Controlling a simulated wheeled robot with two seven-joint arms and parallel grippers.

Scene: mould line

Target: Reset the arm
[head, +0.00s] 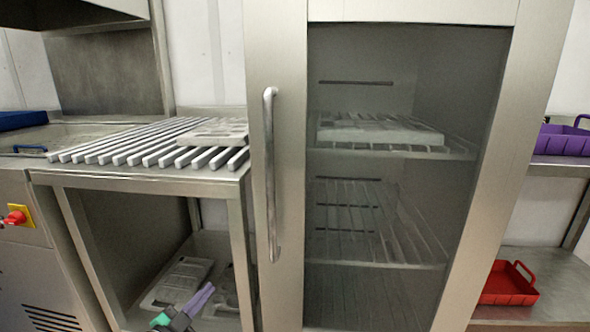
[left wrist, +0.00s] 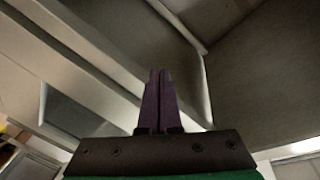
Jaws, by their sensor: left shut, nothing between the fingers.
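My left gripper (head: 196,300) shows at the bottom of the head view, with purple fingers and a green part behind them. It is in front of the lower shelf of the steel table and holds nothing. In the left wrist view its two purple fingers (left wrist: 158,100) are pressed together, with nothing between them. My right gripper is in neither view.
A closed glass-door cabinet (head: 375,250) with a long vertical handle (head: 271,175) stands in the middle. Left of it, a slatted rack (head: 140,143) bears a pale mould (head: 215,130). Moulds (head: 178,282) lie on the shelf below. A red tray (head: 508,285) and purple tray (head: 565,139) are at right.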

